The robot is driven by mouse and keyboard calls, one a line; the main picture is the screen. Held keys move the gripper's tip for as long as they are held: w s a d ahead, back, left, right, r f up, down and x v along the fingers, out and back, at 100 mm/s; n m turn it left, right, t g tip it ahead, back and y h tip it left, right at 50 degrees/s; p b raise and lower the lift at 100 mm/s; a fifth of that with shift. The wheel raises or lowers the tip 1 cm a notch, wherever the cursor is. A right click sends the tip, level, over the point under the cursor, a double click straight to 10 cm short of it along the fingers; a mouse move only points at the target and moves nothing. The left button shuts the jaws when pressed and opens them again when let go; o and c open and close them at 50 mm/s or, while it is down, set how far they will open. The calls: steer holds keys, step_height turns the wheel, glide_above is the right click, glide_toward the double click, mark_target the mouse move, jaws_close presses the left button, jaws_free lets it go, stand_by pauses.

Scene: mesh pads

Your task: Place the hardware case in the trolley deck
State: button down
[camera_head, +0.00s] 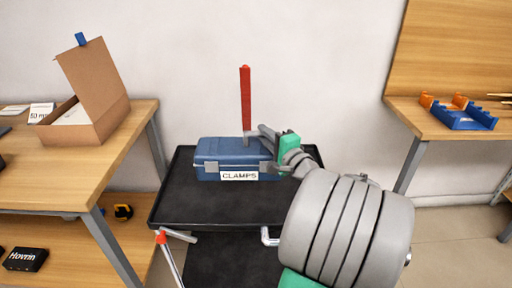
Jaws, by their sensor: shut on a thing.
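The hardware case is a blue box (215,152) with grey latches and a white label reading CLAMPS. It is upright over the back part of the black trolley deck (215,208), inside the deck's raised rim, and seems to rest on it. My gripper (264,138) reaches in from the right and is shut at the top right of the case. My wrist hides part of the case's right side, and the exact grip on it is hard to see.
A red upright bar (245,98) stands at the case's top, close to my gripper. A wooden bench (130,122) with an open cardboard box (95,95) is at left. Another bench (425,127) with a blue tray (465,120) is at right. The deck's front is clear.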

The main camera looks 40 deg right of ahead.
steer(key=w+d+f+b, duration=0.3)
steer(key=d+f+b, duration=0.2)
steer(key=d+f, duration=0.4)
steer(key=shift+f, duration=0.8)
steer(key=shift+f, duration=0.15)
steer(key=c, duration=1.5)
jaws_free()
steer(key=shift+s+f, duration=0.1)
steer(key=shift+f, duration=0.05)
steer(key=shift+o, duration=0.5)
